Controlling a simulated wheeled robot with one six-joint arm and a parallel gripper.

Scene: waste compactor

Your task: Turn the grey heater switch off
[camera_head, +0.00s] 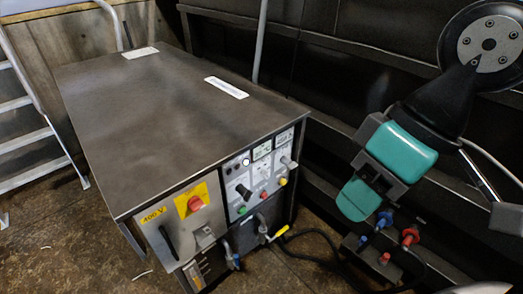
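A dark metal cabinet (180,110) stands at the left with its control panel facing the lower right. A grey lever-like part (205,237) sits low on the panel, beside a black handle (168,242). Another grey knob (288,162) is near the panel's upper right edge. I cannot tell which of these is the heater switch, or its position. My gripper (372,180), teal and dark grey, hangs in the air to the right of the panel, apart from it. Its fingers do not show clearly enough to tell open from shut.
The panel also has a red button on a yellow plate (194,201), a black knob (243,191) and small coloured buttons. Cables and a yellow plug (278,233) hang at its front. Red and blue connectors (410,236) stand below my gripper. A ladder (30,110) is at the left.

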